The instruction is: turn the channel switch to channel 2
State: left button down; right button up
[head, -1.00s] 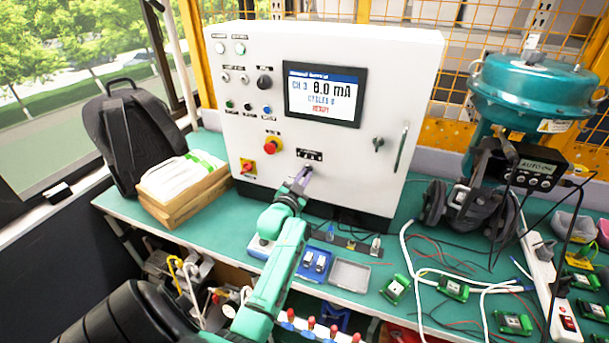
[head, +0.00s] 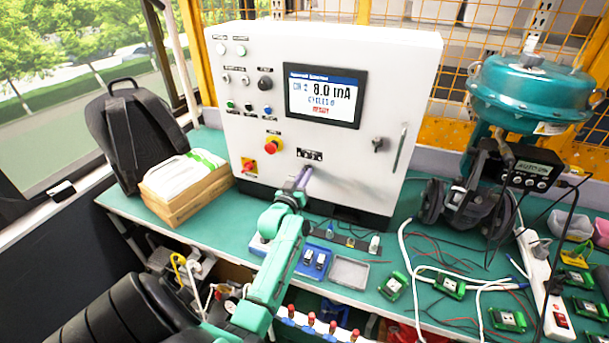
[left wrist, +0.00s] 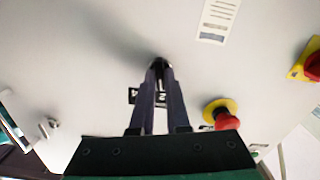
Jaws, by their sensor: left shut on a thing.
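The white control cabinet (head: 235,135) stands on the green bench. Its screen (head: 325,95) shows a channel line and 8.0 mA; the channel digit is blurred. My left gripper (head: 305,172) is at the lower front panel, just below a small black channel label (head: 309,155). In the left wrist view, the fingers (left wrist: 159,70) are shut on the channel switch (left wrist: 159,63), a small dark knob mostly hidden between the fingertips. Its pointer direction cannot be made out. The label shows partly behind the fingers. My right gripper is not in view.
A red emergency button (head: 271,146) and a red-and-yellow rotary switch (head: 249,166) sit left of the gripper. A door handle (head: 400,150) is at the right. Below are a grey tray (head: 348,272), cables and small green modules (head: 450,285). A teal actuator (head: 525,90) stands right.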

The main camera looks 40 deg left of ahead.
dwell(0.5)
pick_arm(q)
jog(key=c, duration=0.9)
grip_release()
jog(key=shift+s, duration=0.1)
jog(key=b+v, duration=0.2)
jog(key=v, duration=1.2)
jog(key=shift+s+b, duration=0.2)
jog(key=shift+b, duration=0.2)
jog(key=shift+d, duration=0.15)
